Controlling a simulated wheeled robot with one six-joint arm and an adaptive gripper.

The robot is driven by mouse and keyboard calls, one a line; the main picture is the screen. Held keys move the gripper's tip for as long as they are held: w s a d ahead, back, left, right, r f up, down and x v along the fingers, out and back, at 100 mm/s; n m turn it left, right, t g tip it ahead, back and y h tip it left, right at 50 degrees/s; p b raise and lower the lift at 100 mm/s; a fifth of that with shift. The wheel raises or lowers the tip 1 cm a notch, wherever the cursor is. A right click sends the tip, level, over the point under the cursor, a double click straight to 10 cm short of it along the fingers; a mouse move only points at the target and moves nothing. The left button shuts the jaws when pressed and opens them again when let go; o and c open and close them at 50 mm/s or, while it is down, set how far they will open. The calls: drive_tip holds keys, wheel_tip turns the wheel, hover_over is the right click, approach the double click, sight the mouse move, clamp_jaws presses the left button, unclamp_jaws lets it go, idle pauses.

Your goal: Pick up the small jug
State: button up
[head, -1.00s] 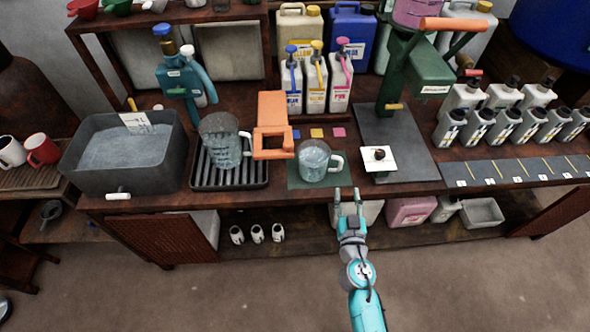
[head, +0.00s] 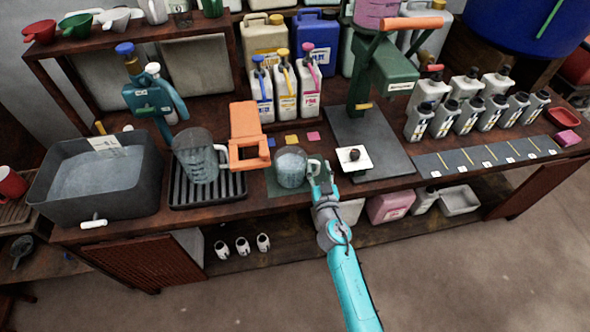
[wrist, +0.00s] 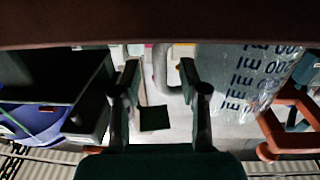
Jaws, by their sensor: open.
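The small jug (head: 291,169) is clear, holds pale contents and stands upright on a dark green mat (head: 283,190) at the bench front. Its pale handle (head: 314,166) points right. My gripper (head: 320,172) is open at the handle side of the jug; its fingers partly overlap the handle in the head view. In the wrist view the two dark fingers (wrist: 160,85) stand apart, with a pale loop that looks like the handle between their tips. The clear jug wall with volume marks (wrist: 252,75) fills the right there. Contact cannot be told.
An orange stand (head: 246,136) and a larger jug (head: 197,158) on a ribbed tray are to the left. A green press (head: 385,68) with a dark base and a white square with a dark knob (head: 353,157) stand close on the right. Bottles line the back.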

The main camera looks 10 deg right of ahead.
drive_tip(key=shift+w, duration=0.65)
clamp_jaws()
drive_tip(key=shift+s+r, duration=0.1)
drive_tip(key=shift+r, duration=0.1)
